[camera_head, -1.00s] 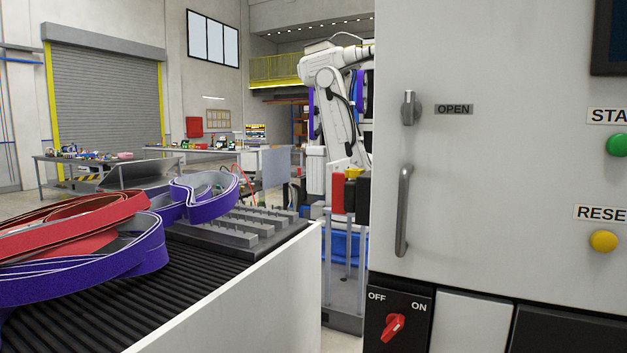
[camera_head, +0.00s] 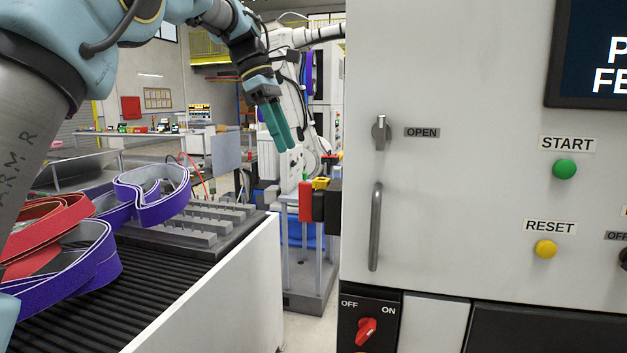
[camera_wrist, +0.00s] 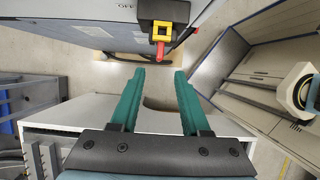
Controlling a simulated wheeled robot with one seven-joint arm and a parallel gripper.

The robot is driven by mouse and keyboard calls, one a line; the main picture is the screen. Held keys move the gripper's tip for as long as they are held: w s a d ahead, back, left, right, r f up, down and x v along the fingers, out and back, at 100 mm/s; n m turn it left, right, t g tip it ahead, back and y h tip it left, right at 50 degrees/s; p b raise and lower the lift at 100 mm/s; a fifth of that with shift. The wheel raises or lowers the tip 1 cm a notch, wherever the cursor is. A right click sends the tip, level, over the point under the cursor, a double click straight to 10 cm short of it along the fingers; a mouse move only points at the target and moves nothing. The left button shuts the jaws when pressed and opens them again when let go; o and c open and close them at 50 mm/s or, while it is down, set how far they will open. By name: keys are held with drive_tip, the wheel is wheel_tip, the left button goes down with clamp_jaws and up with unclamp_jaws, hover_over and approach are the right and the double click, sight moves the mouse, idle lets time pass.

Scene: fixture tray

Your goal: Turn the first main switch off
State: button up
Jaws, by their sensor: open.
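A rotary switch with a red handle (camera_head: 305,201) and yellow part sits on a black box (camera_head: 327,205) at the cabinet's left side. It also shows at the top of the wrist view, with its yellow part (camera_wrist: 161,31) and red handle (camera_wrist: 160,52), beside a panel marked OFF. A red knob (camera_head: 367,331) with OFF and ON labels is low on the cabinet front. My gripper (camera_head: 281,130), with teal fingers, is above and left of the black box in the head view. In the wrist view the fingers (camera_wrist: 160,76) are apart and empty, short of the red handle.
The grey cabinet (camera_head: 460,220) has a bar handle (camera_head: 376,226), a START button (camera_head: 564,169) and a RESET button (camera_head: 546,249). A conveyor (camera_head: 190,275) with red and purple bands stands at left. A gap of floor separates the conveyor and cabinet.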

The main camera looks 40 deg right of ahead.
sight(303, 185)
drive_tip(key=p+x, duration=0.2)
drive_tip(key=x, duration=0.8)
drive_tip(key=shift+s+f, duration=0.15)
drive_tip(key=shift+f, duration=0.15)
clamp_jaws()
